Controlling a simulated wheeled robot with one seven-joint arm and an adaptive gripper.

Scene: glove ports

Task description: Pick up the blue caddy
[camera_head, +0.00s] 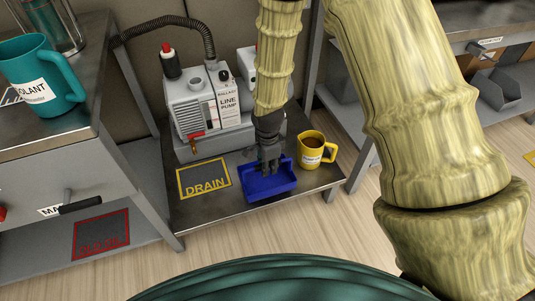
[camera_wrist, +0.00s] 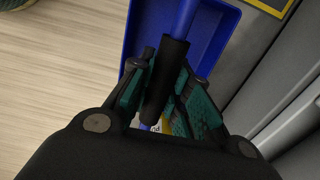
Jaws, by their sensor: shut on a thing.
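The blue caddy (camera_head: 268,187) is a shallow open tray at the front of the low metal shelf, just right of the mat marked DRAIN. My gripper (camera_head: 268,167) comes down over it from above. In the wrist view the caddy (camera_wrist: 139,22) fills the upper middle, and a blue handle bar with a black grip sleeve (camera_wrist: 165,75) runs between the fingers. My gripper (camera_wrist: 165,95) is shut on this handle. I cannot tell whether the caddy touches the shelf or is slightly raised.
A yellow jug (camera_head: 314,151) with dark liquid stands close to the caddy's right. A white line pump (camera_head: 205,105) stands behind. The DRAIN mat (camera_head: 204,179) is bare. A teal jug (camera_head: 42,75) stands on the left bench (camera_head: 85,133). A shelf leg (camera_head: 358,170) rises at right.

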